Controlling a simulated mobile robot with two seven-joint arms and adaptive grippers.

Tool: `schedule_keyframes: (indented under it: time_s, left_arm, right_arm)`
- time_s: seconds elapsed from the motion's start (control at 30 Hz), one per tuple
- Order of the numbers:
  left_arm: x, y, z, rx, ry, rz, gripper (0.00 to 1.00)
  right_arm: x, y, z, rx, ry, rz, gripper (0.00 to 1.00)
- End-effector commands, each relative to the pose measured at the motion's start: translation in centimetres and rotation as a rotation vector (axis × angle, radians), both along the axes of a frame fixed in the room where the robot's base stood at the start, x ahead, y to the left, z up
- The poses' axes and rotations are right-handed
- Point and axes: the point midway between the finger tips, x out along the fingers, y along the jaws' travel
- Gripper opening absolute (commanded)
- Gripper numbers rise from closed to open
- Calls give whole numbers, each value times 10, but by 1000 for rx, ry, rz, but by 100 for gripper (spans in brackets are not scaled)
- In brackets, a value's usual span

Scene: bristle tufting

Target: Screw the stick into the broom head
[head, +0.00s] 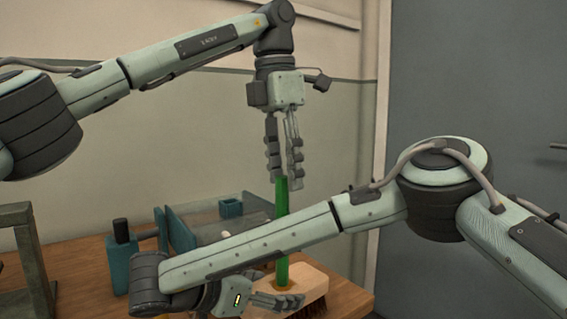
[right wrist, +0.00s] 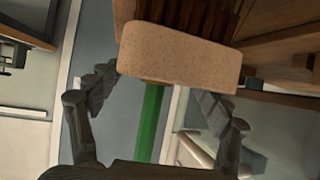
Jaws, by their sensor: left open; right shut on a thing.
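The green stick (head: 282,200) stands upright, its lower end meeting the top of the broom head (head: 314,284). The head is a pale wooden block with dark bristles beneath. How deep the stick sits cannot be told. My left gripper (head: 283,178) points down, open, with its fingers either side of the stick's top. My right gripper (head: 276,301) is low at the table, shut on the broom head. In the right wrist view the block (right wrist: 180,57) lies at the fingertips, with the stick (right wrist: 151,120) running between the fingers. My right forearm hides the stick's middle.
The wooden table (head: 75,275) carries a dark teal bottle-shaped thing (head: 121,255) and a bluish clear-sided box (head: 205,225) behind my right forearm. A grey metal frame (head: 30,255) stands at the left. A wall is close behind.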

Motion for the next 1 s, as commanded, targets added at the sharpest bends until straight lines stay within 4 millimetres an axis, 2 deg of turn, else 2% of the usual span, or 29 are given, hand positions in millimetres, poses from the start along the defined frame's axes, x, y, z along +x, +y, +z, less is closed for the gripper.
schedule_keyframes:
  time_s: [0.03, 0.2, 0.3, 0.4, 0.77, 0.87, 1.0]
  left_arm:
    - [0, -1, 11, 23, 11, 105, 42]
    - [-2, 3, 41, 70, 37, 437, 42]
    - [-4, 5, 51, 81, 42, 545, 42]
    - [-4, 5, 54, 84, 43, 582, 42]
    - [-4, 5, 49, 85, 46, 577, 42]
    - [-4, 6, 38, 87, 49, 575, 42]
    - [-4, 6, 15, 84, 46, 574, 42]
  right_arm:
    - [-1, 1, -4, -2, 10, 4, 0]
    - [-1, 1, -4, -1, 9, 4, 0]
    - [-1, 0, -4, -1, 9, 4, 0]
    - [-1, 1, -4, -1, 9, 4, 0]
    - [-1, 1, -4, -1, 9, 4, 0]
    - [-1, 1, -4, -1, 9, 4, 0]
    - [-1, 1, -4, -1, 9, 4, 0]
